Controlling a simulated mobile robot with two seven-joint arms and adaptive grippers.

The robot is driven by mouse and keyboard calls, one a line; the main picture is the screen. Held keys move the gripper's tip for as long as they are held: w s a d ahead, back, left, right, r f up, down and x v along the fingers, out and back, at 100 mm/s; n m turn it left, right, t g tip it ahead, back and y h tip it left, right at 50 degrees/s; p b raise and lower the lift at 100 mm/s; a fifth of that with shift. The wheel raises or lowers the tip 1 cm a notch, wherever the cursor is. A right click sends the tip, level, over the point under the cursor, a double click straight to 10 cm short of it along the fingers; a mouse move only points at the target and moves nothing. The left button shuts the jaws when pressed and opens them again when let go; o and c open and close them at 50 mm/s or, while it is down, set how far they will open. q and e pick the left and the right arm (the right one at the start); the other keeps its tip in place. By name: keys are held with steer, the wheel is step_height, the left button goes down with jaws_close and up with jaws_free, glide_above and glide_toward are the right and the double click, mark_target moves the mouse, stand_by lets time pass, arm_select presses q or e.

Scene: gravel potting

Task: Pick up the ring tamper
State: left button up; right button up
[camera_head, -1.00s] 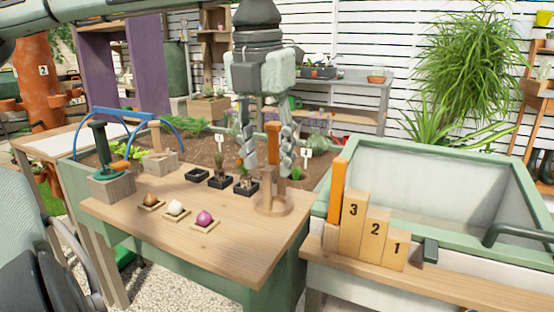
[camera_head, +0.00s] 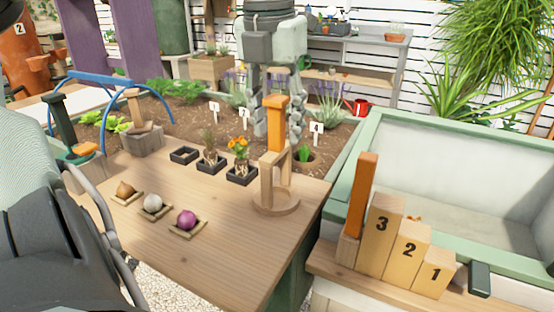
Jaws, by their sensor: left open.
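The ring tamper (camera_head: 276,108) stands upright on the wooden table, right of centre. It has an orange grip on top, wooden posts and a round wooden ring base (camera_head: 276,203) resting on the tabletop. My left gripper (camera_head: 276,132) hangs down from the top of the picture, with its fingers open. One finger shows on each side of the orange grip, with gaps between. How far the fingers are behind the grip in depth is hard to tell. The right gripper cannot be made out.
Small trays with bulbs (camera_head: 187,220) and black pots with plants (camera_head: 241,172) stand left of the tamper. Numbered wooden blocks (camera_head: 380,238) and an orange upright piece (camera_head: 362,195) stand on the right ledge before a green-rimmed basin (camera_head: 450,165). The table's front is clear.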

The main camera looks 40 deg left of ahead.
mark_target(278, 147)
arm_select(q)
step_height(278, 147, down, 5)
steer(key=shift+w+r, duration=0.1)
steer(key=shift+r, duration=0.05)
jaws_close()
